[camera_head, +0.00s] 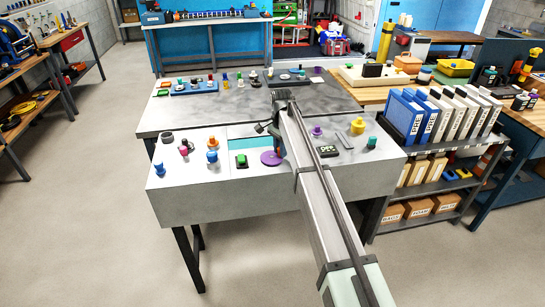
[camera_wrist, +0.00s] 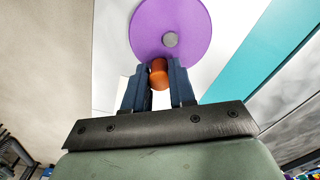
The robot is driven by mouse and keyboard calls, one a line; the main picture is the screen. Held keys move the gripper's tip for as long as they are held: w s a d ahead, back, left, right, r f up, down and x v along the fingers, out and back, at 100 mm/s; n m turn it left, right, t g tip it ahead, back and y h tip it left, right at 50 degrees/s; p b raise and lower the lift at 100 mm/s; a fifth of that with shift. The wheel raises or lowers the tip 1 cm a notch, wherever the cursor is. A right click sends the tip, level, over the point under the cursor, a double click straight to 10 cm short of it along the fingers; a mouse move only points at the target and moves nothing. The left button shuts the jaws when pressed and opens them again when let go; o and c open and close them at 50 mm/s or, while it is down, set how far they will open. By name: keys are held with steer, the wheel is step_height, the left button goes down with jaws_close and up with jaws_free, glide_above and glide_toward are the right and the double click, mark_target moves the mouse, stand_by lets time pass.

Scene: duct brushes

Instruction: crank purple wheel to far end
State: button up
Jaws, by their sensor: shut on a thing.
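The purple wheel (camera_head: 270,158) is a flat disc on the grey console, just right of the teal strip. In the wrist view the purple wheel (camera_wrist: 185,22) shows a grey hub and an orange handle (camera_wrist: 159,72) near its rim. My gripper (camera_wrist: 160,76) has its two dark blue fingers closed around the orange handle.
The console (camera_head: 230,195) carries a green button (camera_head: 241,161), orange knob (camera_head: 212,143), blue knobs (camera_head: 212,157), small purple knob (camera_head: 317,131), display (camera_head: 329,150), yellow knob (camera_head: 357,126) and green knob (camera_head: 371,143). The teal strip (camera_head: 245,143) lies left of the wheel. Binders (camera_head: 430,113) stand at right.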

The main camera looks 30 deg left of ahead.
steer(key=o, duration=0.6)
steer(key=shift+s+a, duration=0.1)
steer(key=shift+o, duration=0.2)
steer(key=shift+r, duration=0.1)
steer(key=shift+r, duration=3.35)
